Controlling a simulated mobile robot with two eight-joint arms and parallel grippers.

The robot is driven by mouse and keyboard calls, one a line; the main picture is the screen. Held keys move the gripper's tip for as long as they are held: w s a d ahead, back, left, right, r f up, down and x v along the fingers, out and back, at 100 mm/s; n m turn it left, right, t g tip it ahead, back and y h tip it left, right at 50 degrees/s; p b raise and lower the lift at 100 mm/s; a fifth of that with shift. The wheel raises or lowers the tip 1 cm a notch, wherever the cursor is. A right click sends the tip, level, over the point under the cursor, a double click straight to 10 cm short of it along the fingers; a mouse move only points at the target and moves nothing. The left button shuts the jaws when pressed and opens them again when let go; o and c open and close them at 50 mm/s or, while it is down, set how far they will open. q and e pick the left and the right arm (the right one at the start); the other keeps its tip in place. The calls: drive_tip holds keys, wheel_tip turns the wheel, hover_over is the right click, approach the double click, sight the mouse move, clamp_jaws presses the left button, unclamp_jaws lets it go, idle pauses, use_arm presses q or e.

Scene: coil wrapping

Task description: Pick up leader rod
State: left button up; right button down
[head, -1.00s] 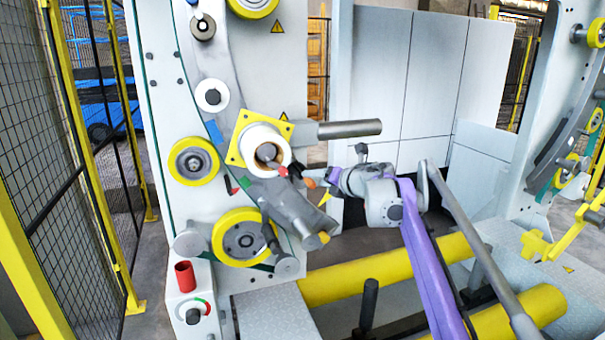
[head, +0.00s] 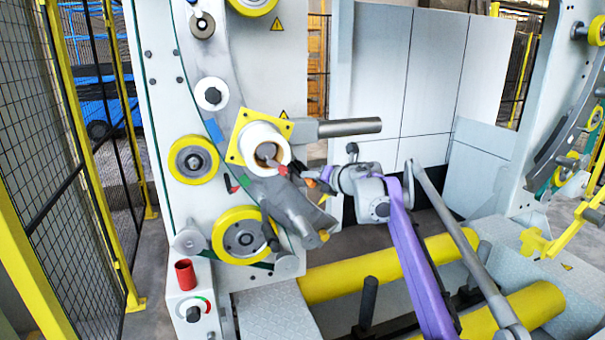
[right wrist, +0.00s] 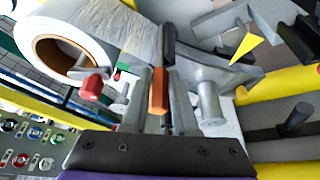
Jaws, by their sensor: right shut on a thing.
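A slim rod with an orange middle and a black end, which I take to be the leader rod (right wrist: 160,90), stands between the fingers of my right gripper (right wrist: 165,105) in the right wrist view. The gripper is shut on it. In the head view my right gripper (head: 318,181) is in front of the machine, just right of the white film roll (head: 257,139). The rod looks small and dark there and is partly hidden by the gripper. My left gripper is not in view.
A red-tipped grey part (head: 283,170) juts out by the roll core, close to the gripper. A grey horizontal post (head: 350,128) sticks out above it. Yellow rollers (head: 360,275) lie below. A light grey panel (head: 420,85) stands behind.

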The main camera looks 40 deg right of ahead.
drive_tip(key=shift+r, duration=0.15)
wheel_tip(320, 180, up, 10)
drive_tip(key=p, duration=0.1)
idle(0.6)
drive_tip(key=shift+f+b, duration=1.35)
drive_tip(key=shift+f, duration=2.2)
drive_tip(key=shift+r, duration=0.25)
drive_tip(key=shift+d+p, duration=0.15)
drive_tip(key=shift+p, duration=0.15)
